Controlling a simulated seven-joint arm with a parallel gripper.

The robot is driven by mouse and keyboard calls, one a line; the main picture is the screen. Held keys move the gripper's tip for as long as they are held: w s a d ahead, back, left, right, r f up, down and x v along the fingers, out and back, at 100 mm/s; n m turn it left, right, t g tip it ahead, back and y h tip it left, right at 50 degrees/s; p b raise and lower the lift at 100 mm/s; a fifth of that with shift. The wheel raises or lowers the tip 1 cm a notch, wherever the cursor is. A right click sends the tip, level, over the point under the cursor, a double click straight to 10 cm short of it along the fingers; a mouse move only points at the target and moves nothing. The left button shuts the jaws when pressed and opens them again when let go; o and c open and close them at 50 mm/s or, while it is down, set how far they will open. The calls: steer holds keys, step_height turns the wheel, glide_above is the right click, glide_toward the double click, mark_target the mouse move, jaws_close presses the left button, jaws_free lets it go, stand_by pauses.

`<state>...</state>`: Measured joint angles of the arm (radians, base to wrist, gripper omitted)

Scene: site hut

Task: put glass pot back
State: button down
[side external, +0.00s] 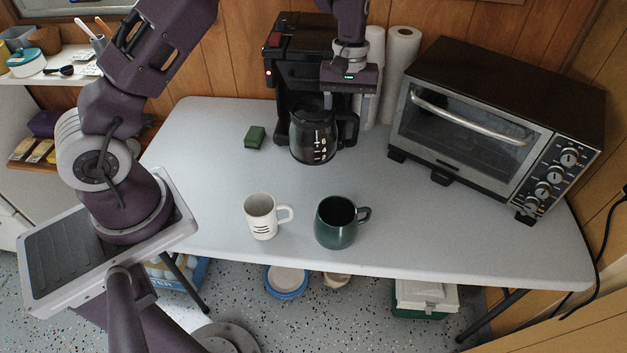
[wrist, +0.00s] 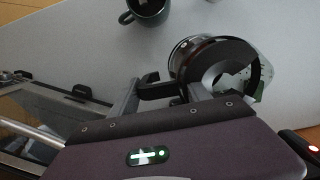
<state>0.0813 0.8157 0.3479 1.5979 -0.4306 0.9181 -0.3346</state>
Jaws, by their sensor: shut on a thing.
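The glass pot (side external: 312,141), dark with white level marks, a dark lid and a black handle, is upright at the front of the black coffee maker (side external: 297,55). In the wrist view the pot (wrist: 190,52) shows its rim and round top. My gripper (side external: 348,97) is above the pot's right side, shut on the black handle (side external: 349,128). The handle also shows in the wrist view (wrist: 158,90) between the fingers. I cannot tell whether the pot's base touches the table or the coffee maker's plate. A red light shows on the coffee maker's left side.
A white mug (side external: 261,217) and a dark green mug (side external: 336,224) stand near the table's front edge. A green sponge (side external: 254,137) lies left of the pot. A toaster oven (side external: 490,120) stands at right, paper rolls (side external: 400,70) behind. The table's left part is clear.

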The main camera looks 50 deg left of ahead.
step_height(320, 180, down, 11)
steer(key=shift+r, duration=0.1)
stand_by(0.3)
steer(key=c, duration=0.5)
jaws_free()
steer(key=shift+f, duration=0.2)
